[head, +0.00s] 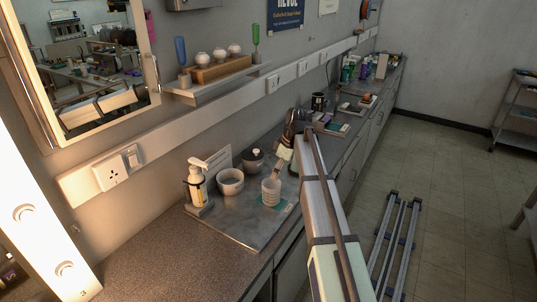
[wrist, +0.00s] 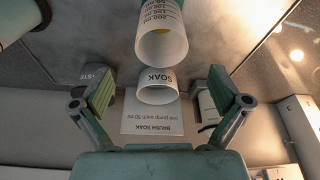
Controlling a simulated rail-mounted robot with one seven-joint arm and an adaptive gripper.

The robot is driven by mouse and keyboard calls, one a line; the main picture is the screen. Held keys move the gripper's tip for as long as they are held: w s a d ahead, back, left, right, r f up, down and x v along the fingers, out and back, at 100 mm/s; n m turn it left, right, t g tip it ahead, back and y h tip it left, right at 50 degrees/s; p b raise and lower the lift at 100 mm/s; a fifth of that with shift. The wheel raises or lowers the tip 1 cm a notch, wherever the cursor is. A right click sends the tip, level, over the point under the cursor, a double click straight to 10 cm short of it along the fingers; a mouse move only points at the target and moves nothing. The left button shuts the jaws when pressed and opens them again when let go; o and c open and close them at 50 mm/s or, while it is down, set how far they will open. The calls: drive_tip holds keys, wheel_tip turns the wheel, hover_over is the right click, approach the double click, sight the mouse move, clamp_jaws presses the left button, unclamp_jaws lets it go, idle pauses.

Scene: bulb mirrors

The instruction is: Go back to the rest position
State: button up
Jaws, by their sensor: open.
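My gripper (head: 279,168) hangs over the back right of a metal tray (head: 232,222) on the counter, near a white beaker. In the wrist view my gripper (wrist: 160,92) shows its two green-padded fingers wide apart, with nothing held between them. The white beaker (head: 271,193) stands on the tray; the wrist view shows this marked beaker (wrist: 163,48) with something yellow inside. A white bowl (head: 230,182) stands left of it, and the bowl labelled SOAK (wrist: 157,90) appears beyond the fingertips in the wrist view.
A pump bottle (head: 197,186) and a dark lidded jar (head: 253,160) stand near the beaker. A mirror (head: 95,65) and a shelf (head: 215,84) are on the wall. More items line the far counter. The floor at right is open around metal rails (head: 393,245).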

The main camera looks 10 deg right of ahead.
drive_tip(key=d+f+m+h+b, duration=0.15)
drive_tip(key=d+f+m, duration=0.45)
drive_tip(key=d+f, duration=0.9)
drive_tip(key=s+d+f+m+b, duration=0.1)
drive_tip(key=s+d+f+m, duration=0.3)
drive_tip(key=f, duration=0.5)
drive_tip(key=s+d+f+m+b, duration=0.1)
drive_tip(key=s+d+f+m, duration=0.1)
drive_tip(key=s+d+f, duration=0.5)
drive_tip(key=s+a+f+g+p, duration=0.1)
drive_tip(key=s+a+f+g, duration=0.1)
drive_tip(key=s+a+f, duration=0.75)
drive_tip(key=s+a+f+g+p, duration=0.1)
drive_tip(key=s+a+f+g, duration=0.1)
drive_tip(key=s+a+f, duration=0.7)
drive_tip(key=s+a+g, duration=0.2)
drive_tip(key=s+a, duration=0.2)
drive_tip(key=s, duration=1)
drive_tip(key=s+a+g+h+p, duration=0.1)
drive_tip(key=s+a, duration=0.4)
drive_tip(key=s, duration=0.9)
drive_tip(key=shift+g+p, duration=0.3)
drive_tip(key=shift+g, duration=0.3)
drive_tip(key=shift+s, duration=0.1)
